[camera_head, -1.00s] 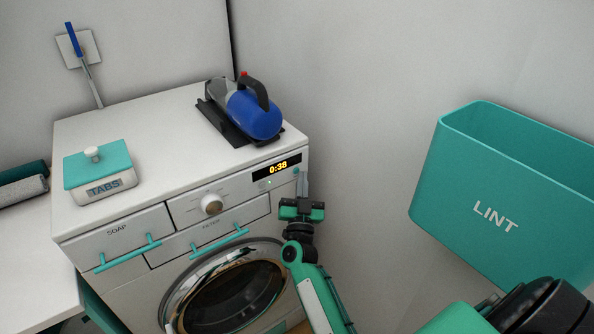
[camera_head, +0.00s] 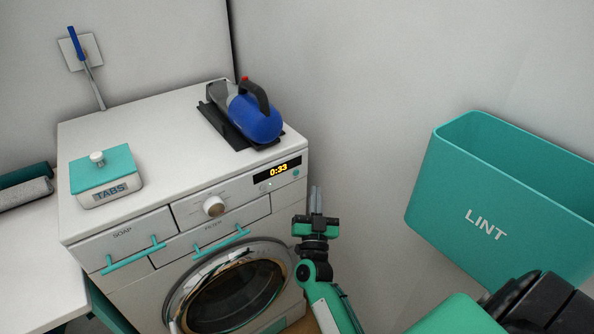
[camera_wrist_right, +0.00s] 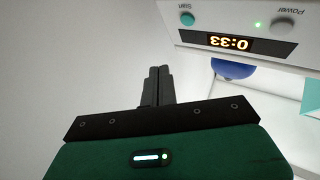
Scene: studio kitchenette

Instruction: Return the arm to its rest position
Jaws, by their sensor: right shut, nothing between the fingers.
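My right gripper (camera_head: 316,200) is in front of the right front corner of the washing machine (camera_head: 150,112), apart from it, with its fingers pointing up. In the right wrist view its two fingers (camera_wrist_right: 158,84) lie together with nothing between them. The machine's display (camera_head: 278,171) reads 0:33, and the display also shows in the right wrist view (camera_wrist_right: 229,42). The round start button (camera_wrist_right: 187,18) is beside that display, clear of the fingertips. My left gripper is not in view.
A teal LINT bin (camera_head: 485,222) hangs on the wall at the right. A blue handheld vacuum (camera_head: 254,118) sits in a dark tray on the machine. A TABS box (camera_head: 107,181) stands at the left of the top. The SOAP and filter drawers have teal handles (camera_head: 133,254).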

